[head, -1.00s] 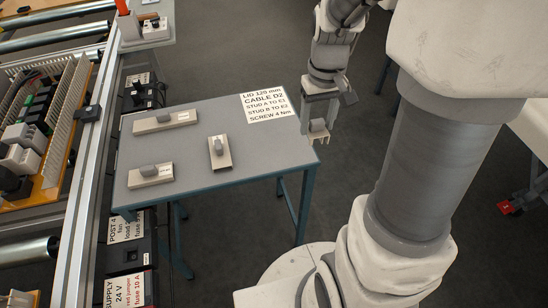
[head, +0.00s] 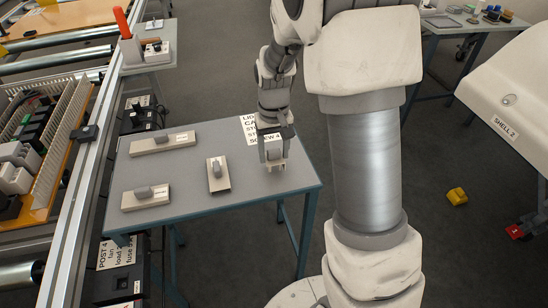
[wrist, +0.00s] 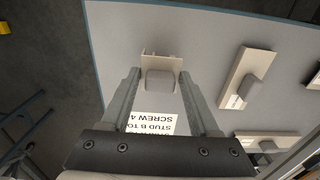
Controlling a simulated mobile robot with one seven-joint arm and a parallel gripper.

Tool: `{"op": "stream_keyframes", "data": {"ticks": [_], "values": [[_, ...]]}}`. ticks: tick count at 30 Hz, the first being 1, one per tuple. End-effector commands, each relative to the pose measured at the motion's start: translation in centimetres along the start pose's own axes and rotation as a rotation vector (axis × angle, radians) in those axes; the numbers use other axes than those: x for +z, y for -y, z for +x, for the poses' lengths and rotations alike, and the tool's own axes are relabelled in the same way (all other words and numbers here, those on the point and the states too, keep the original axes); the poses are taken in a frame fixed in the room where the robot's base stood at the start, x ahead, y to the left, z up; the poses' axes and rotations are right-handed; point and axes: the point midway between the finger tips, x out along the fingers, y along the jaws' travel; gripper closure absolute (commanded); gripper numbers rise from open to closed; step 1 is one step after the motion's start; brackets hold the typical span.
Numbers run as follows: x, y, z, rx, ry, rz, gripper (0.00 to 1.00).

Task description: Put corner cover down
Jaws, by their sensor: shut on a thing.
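The corner cover is a small beige piece with a grey knob. In the wrist view the corner cover (wrist: 162,60) sits at the fingertips, its knob between them. My gripper (wrist: 160,78) is shut on that knob. In the head view my gripper (head: 273,153) points down over the right part of the grey table (head: 240,188), with the beige edge of the cover showing below the fingers. Whether the cover touches the table top or hangs just above it I cannot tell.
Three beige lids with grey knobs lie on the table: a long one (head: 163,143) at the back, a shorter one (head: 146,197) at the front left, and one (head: 218,175) in the middle. A printed sheet (head: 250,130) lies behind my gripper. The front right is clear.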

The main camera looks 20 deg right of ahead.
Motion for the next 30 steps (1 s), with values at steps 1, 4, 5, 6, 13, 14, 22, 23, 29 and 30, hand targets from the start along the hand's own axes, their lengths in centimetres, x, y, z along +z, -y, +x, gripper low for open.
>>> {"op": "stream_keyframes", "data": {"ticks": [1, 4, 5, 6, 13, 14, 22, 23, 29, 30], "values": [[0.07, 0.01, 1.18, 0.000, 0.003, 0.000, 0.83], [0.04, 0.00, 1.69, 0.000, 0.001, 0.000, 0.83], [0.02, 0.00, 1.64, 0.000, 0.000, 0.000, 0.83], [0.02, 0.00, 1.56, 0.000, 0.000, 0.000, 0.83], [0.04, -0.01, 1.87, 0.000, 0.000, 0.000, 0.83], [0.04, -0.01, 1.87, 0.000, 0.000, 0.000, 0.36], [0.04, -0.02, 1.78, 0.000, 0.000, 0.000, 0.08], [0.04, -0.02, 1.78, 0.000, 0.000, 0.000, 0.08], [0.03, -0.01, 1.40, 0.000, 0.000, 0.000, 0.08], [0.00, -0.01, 1.06, 0.000, -0.001, 0.000, 0.08]]}}
